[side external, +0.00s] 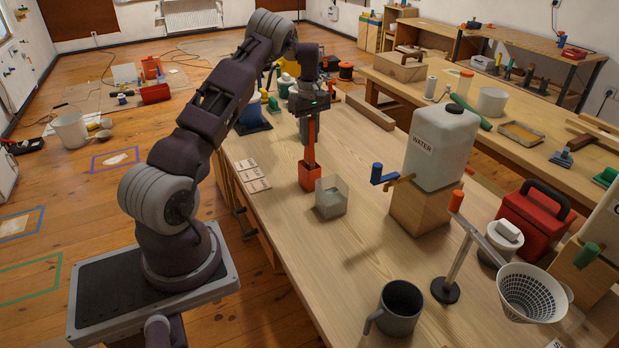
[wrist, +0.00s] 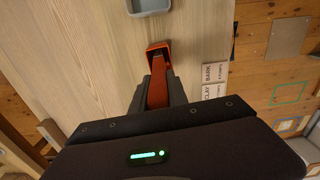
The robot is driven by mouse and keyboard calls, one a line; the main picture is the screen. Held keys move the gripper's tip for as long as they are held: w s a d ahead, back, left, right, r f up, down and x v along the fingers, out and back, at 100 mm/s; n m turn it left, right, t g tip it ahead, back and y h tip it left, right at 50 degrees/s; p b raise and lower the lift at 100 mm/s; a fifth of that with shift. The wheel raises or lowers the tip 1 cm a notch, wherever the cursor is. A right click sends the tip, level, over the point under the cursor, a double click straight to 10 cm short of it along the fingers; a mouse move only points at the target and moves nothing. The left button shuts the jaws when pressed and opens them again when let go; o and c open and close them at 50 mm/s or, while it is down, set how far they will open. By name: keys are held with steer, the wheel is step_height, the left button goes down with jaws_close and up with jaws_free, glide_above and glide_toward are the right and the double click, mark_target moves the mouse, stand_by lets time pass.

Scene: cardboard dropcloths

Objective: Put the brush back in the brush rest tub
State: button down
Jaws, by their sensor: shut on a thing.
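The brush (side external: 311,146) has an orange-red handle and hangs roughly upright from my gripper (side external: 306,132). My gripper is shut on the handle; in the wrist view the handle (wrist: 157,93) shows between the two dark fingers (wrist: 158,82). The small orange-red square tub (side external: 310,181) stands on the workbench directly below the brush. The brush's lower end is at the tub's mouth; I cannot tell how deep it sits. In the wrist view, the tub's rim (wrist: 158,44) shows just beyond the fingertips, with a dark inside. The bristles are hidden.
A white water container (side external: 440,145) on a wooden block stands further right. A grey mug (side external: 400,308) is at the front. Bench between them is clear.

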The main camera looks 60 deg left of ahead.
mark_target(310, 118)
steer(key=shift+f, duration=0.2)
steer(key=c, duration=0.7)
jaws_free()
step_height(310, 118, up, 8)
steer(key=shift+r, duration=0.55)
